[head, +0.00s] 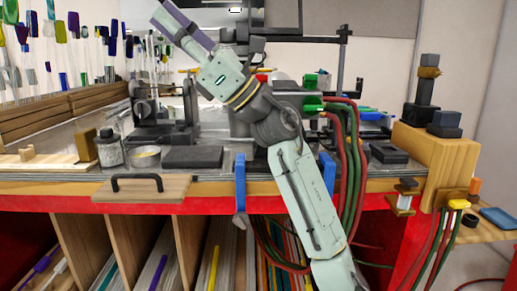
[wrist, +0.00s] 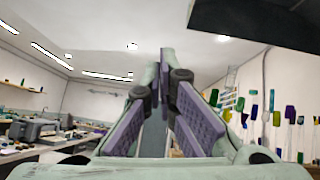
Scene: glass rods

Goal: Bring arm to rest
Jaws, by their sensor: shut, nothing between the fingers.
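My gripper (head: 184,24) is raised at the upper middle of the head view, above the workbench (head: 213,186), and points up and to the left. In the wrist view my gripper (wrist: 164,62) shows its purple-grey padded fingers brought together at the tips, with nothing between them. The fingers point toward the ceiling and touch nothing. My arm rises from the bottom of the head view, in front of the bench, and bends above it.
Coloured glass rods (head: 50,85) stand at the left. Red and green hoses (head: 350,165) hang right of my arm. A wooden block (head: 436,160) stands at the bench's right end. Dark metal equipment (head: 160,115) stands behind my arm. The air around my gripper looks clear.

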